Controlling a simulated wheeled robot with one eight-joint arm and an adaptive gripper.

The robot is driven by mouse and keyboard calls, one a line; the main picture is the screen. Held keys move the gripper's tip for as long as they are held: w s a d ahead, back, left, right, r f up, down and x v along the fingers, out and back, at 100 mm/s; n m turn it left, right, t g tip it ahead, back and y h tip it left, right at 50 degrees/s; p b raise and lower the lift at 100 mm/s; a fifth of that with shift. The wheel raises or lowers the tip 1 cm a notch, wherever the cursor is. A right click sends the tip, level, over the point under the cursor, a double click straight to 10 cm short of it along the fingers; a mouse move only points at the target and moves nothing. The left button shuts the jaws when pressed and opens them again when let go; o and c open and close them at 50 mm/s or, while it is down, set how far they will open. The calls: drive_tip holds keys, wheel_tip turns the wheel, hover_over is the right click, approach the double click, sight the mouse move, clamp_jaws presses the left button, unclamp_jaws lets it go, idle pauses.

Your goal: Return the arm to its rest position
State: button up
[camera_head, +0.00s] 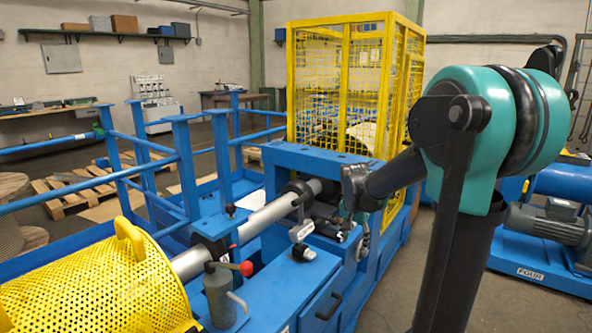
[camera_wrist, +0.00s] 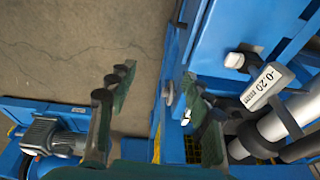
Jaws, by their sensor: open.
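My gripper (camera_wrist: 156,98) is open in the wrist view, with its two dark fingers wide apart. Nothing is held between them; bare floor and the blue machine's edge show behind the gap. In the head view my arm (camera_head: 395,176) reaches out to the left from its teal joint. Its far end is over the side of the blue machine frame (camera_head: 270,290), in front of the yellow cage. The gripper is small and dark there, and its fingers are hard to make out.
A yellow mesh cage (camera_head: 340,100) stands close behind my arm. A yellow perforated guard (camera_head: 105,285) is at front left. A motor (camera_head: 550,225) stands at right. Floor between is clear.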

drive_tip(key=s+f+n, duration=0.4)
drive_tip(key=s, duration=0.6)
drive_tip(key=s+f+n+t+y, duration=0.1)
drive_tip(key=s+f+n, duration=0.2)
drive_tip(key=s, duration=0.8)
wheel_tip(320, 180, down, 2)
drive_tip(key=shift+s+n+t, duration=0.3)
drive_tip(key=shift+n, duration=0.1)
